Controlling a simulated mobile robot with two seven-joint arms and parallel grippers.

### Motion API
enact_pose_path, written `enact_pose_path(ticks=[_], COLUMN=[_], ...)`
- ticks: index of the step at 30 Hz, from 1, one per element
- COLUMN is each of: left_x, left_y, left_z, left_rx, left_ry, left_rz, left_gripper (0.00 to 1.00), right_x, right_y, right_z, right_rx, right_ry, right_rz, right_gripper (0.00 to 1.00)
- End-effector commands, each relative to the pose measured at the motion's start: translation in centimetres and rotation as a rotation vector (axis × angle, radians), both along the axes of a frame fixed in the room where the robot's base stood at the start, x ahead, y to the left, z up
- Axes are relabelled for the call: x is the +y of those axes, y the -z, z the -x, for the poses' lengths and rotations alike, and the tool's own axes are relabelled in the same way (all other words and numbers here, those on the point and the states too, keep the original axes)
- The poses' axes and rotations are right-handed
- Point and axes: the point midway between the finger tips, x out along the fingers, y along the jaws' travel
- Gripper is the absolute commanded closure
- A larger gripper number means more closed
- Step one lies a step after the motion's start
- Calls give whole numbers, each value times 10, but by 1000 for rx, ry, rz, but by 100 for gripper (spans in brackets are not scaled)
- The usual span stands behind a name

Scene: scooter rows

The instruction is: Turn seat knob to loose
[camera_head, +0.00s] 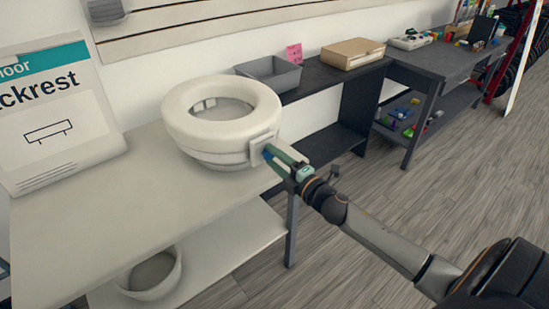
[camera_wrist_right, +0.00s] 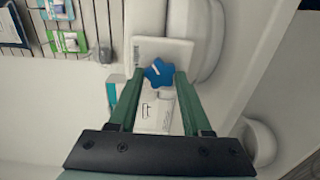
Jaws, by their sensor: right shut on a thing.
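The blue star-shaped seat knob (camera_wrist_right: 158,73) sits on a white plate (camera_wrist_right: 176,49) on the side of the white ring-shaped seat (camera_head: 188,126). A short light mark shows on the knob's face in the right wrist view. My right gripper (camera_wrist_right: 155,80) is shut on the knob, with one green finger on each side of it. In the head view the right gripper (camera_head: 270,153) reaches the seat's right side, and its fingers cover the knob. My left gripper is not in view.
The seat stands on a light table (camera_head: 75,215) beside a sign (camera_head: 58,105) reading "ckrest". A grey bin (camera_head: 272,75) and a cardboard box (camera_head: 352,54) stand on the dark shelf behind. A white bowl (camera_head: 150,278) is on the lower shelf. Open floor lies to the right.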

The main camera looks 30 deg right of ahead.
Motion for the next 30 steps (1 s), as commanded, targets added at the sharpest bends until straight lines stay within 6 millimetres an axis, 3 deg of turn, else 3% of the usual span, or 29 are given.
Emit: enact_pose_path(ticks=[6, 7, 15, 25, 30], left_x=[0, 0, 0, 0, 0], left_y=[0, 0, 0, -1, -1], left_z=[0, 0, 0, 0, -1], left_rx=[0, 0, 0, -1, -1], left_ry=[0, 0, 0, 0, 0], left_rz=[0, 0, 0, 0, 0], left_gripper=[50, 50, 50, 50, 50], right_x=[0, 0, 0, 0, -1], right_y=[0, 0, 0, 0, 2], right_z=[0, 0, 0, 3, 20], right_rx=[0, 0, 0, 1, 3], right_ry=[-1, -1, 0, 0, 0], right_rz=[-1, -2, -2, -3, -3], right_gripper=[100, 50, 21, 21, 21])
